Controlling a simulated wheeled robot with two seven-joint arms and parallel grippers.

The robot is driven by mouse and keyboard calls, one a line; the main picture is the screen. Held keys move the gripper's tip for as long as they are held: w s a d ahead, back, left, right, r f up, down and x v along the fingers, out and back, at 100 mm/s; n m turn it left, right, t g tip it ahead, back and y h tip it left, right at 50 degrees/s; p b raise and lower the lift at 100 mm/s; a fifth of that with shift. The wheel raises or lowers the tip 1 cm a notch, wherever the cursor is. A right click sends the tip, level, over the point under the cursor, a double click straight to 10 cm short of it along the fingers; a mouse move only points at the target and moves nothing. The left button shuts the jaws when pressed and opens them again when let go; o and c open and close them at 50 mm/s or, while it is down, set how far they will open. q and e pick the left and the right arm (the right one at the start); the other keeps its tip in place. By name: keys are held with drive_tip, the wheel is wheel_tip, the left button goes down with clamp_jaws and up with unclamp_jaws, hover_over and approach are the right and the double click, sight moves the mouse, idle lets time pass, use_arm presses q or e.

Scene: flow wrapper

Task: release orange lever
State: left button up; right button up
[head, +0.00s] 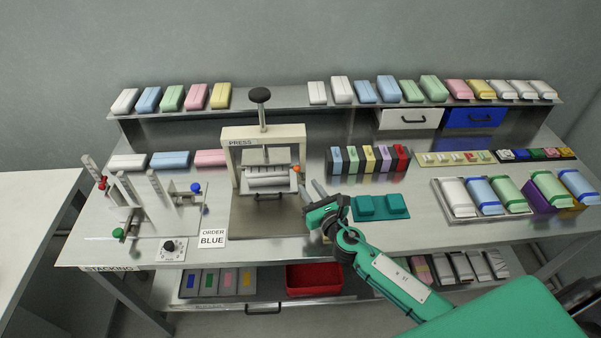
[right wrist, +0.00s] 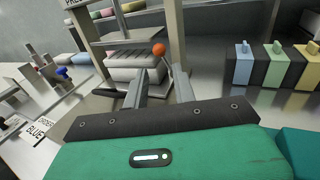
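The orange lever knob (head: 295,168) is at the right side of the cream press (head: 264,133), which holds a pale ribbed block or roller under its plate. In the right wrist view the orange knob (right wrist: 158,49) shows just beyond my fingertips, on a thin stem partly hidden by the fingers. My right gripper (head: 309,185) is in front and to the right of the press, with its fingers pointing toward the knob. In the right wrist view my right gripper (right wrist: 160,69) is open, with nothing seen between the fingers. My left gripper is not in view.
A row of coloured holders (head: 368,160) stands right of the press. The order sign (head: 212,238) reads BLUE. Stacking posts (head: 130,190) stand at left. A red bin (head: 314,279) is below the table's front edge.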

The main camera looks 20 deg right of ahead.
sight(300, 171)
drive_tip(key=w, duration=0.4)
drive_tip(key=w+a, duration=0.1)
drive_tip(key=w, duration=0.1)
drive_tip(key=shift+w, duration=0.2)
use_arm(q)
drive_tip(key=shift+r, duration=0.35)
